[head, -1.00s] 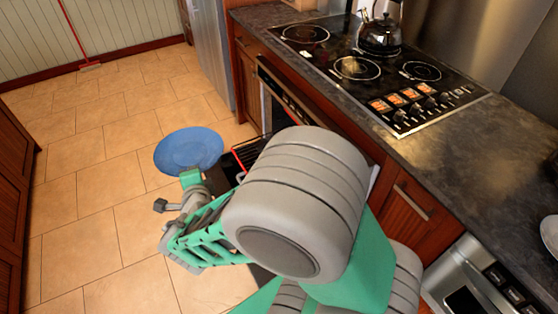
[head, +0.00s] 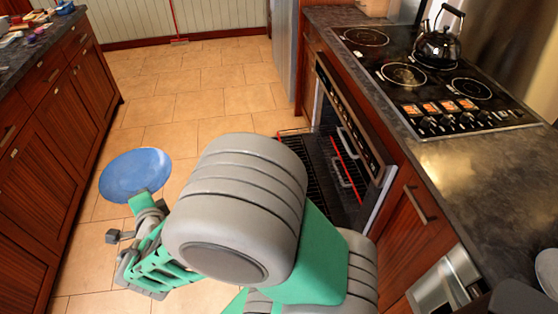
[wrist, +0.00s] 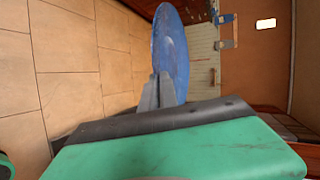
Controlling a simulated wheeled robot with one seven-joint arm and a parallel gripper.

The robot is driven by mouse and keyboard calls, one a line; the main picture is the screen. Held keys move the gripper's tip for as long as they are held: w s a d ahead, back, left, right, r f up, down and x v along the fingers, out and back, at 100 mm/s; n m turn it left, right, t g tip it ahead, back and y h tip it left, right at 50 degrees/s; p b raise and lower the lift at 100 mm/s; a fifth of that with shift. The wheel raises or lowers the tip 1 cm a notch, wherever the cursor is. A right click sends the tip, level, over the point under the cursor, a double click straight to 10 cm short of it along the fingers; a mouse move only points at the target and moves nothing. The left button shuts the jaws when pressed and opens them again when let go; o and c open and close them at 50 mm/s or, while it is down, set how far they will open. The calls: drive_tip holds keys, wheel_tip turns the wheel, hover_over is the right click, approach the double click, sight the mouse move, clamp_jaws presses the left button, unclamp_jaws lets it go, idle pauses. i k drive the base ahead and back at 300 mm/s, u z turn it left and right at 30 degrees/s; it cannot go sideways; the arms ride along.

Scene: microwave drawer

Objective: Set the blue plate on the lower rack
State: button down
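The blue plate (head: 135,174) is round and held out at the left over the tiled floor in the head view. My gripper (head: 141,198) is at its near edge. In the wrist view the plate (wrist: 171,50) stands nearly edge-on, with my gripper's fingers (wrist: 160,90) shut on its rim. The oven (head: 352,120) under the cooktop is open. A dark wire rack (head: 300,160) with a red edge juts out of it, to the right of the plate and apart from it. My arm hides part of it, and I cannot tell clearly which rack level it is.
The cooktop (head: 425,75) with a kettle (head: 439,43) is on the right counter (head: 470,160). A wooden cabinet row (head: 60,130) with a cluttered top lines the left. Tiled floor (head: 215,105) between them is clear.

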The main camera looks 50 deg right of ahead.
sight(312, 166)
drive_tip(key=z, duration=0.1)
drive_tip(key=i, duration=2.25)
drive_tip(key=z, duration=1.35)
drive_tip(key=i, duration=1.2)
drive_tip(key=z, duration=0.8)
